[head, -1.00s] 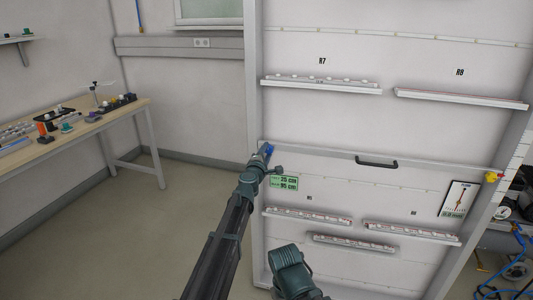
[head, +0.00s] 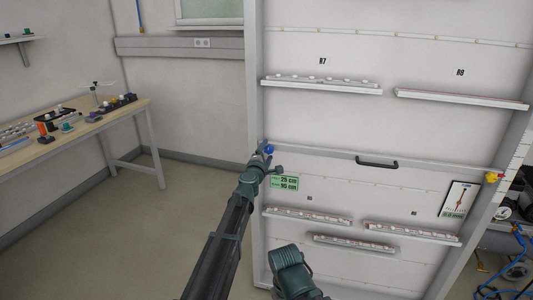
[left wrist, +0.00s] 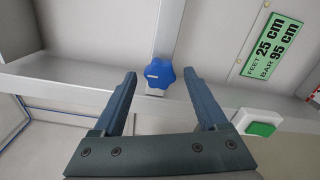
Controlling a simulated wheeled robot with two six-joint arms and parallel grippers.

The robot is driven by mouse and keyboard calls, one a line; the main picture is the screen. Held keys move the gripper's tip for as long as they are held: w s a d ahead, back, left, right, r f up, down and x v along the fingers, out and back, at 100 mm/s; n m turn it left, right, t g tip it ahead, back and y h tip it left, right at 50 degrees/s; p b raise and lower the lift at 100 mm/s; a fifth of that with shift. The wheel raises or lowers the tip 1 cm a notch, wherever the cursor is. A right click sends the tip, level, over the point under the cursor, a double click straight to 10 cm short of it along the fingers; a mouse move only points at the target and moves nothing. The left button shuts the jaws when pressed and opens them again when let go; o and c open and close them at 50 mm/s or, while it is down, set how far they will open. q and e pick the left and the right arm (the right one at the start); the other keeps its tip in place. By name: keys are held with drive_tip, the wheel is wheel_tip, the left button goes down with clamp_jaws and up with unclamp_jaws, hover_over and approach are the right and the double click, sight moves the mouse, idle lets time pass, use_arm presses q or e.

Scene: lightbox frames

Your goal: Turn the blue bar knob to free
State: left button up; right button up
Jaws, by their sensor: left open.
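The blue bar knob (head: 268,149) sits at the left end of the frame's horizontal bar (head: 330,156). It is a lobed knob with a small pale mark and also shows in the left wrist view (left wrist: 159,73). My left gripper (head: 259,160) is just below and in front of it in the head view. In the left wrist view my left gripper (left wrist: 160,76) is open, with one finger to each side of the knob and a gap on both sides. It holds nothing. A green sign (left wrist: 271,47) reads feet 25 cm, bar 95 cm.
A green button in a white housing (left wrist: 262,129) is close to the right finger. A black handle (head: 377,162) and a yellow knob (head: 493,177) are farther right along the bar. Ledges (head: 320,86) cross the panel. A cluttered table (head: 85,125) stands left, with clear floor between.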

use_arm(q)
drive_tip(key=shift+s, duration=0.15)
drive_tip(key=v, duration=1.3)
drive_tip(key=shift+s, duration=0.25)
drive_tip(key=shift+a, duration=0.1)
